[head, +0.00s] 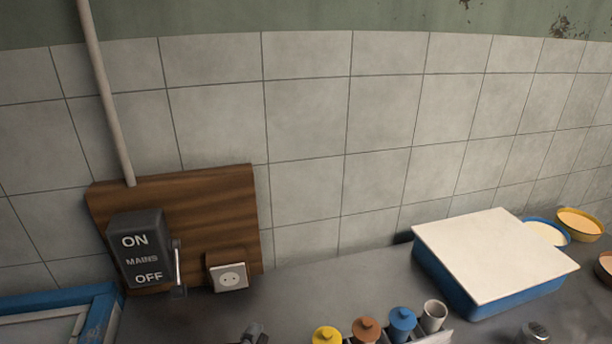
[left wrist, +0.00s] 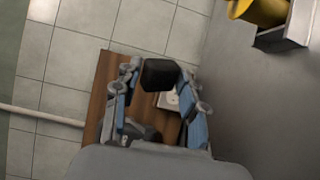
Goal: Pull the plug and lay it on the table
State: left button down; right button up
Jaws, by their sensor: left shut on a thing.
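The black plug (left wrist: 159,73) is between the fingertips of my left gripper (left wrist: 164,80) in the left wrist view, and the gripper is shut on it. The white wall socket (head: 232,277) sits on the wooden board in the head view with nothing in it; its holes are bare. Part of the socket also shows behind the gripper in the left wrist view (left wrist: 171,101). The plug is apart from the socket. A small dark shape at the bottom edge of the head view is too cut off to name surely. My right gripper is not in view.
The grey table (head: 330,287) has free room in front of the tiled wall. A mains switch box (head: 138,248) is left of the socket. A rack with several coloured-lidded jars (head: 365,330) stands at the front; a blue tub with a white top (head: 495,255) stands right.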

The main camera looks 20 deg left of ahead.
pick_arm(q)
jog(key=c, duration=0.7)
grip_release()
jog(key=shift+d+r, duration=0.1)
jog(key=shift+d, duration=0.05)
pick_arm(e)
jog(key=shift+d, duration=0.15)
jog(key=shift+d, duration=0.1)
pick_arm(q)
jog(key=s, duration=1.2)
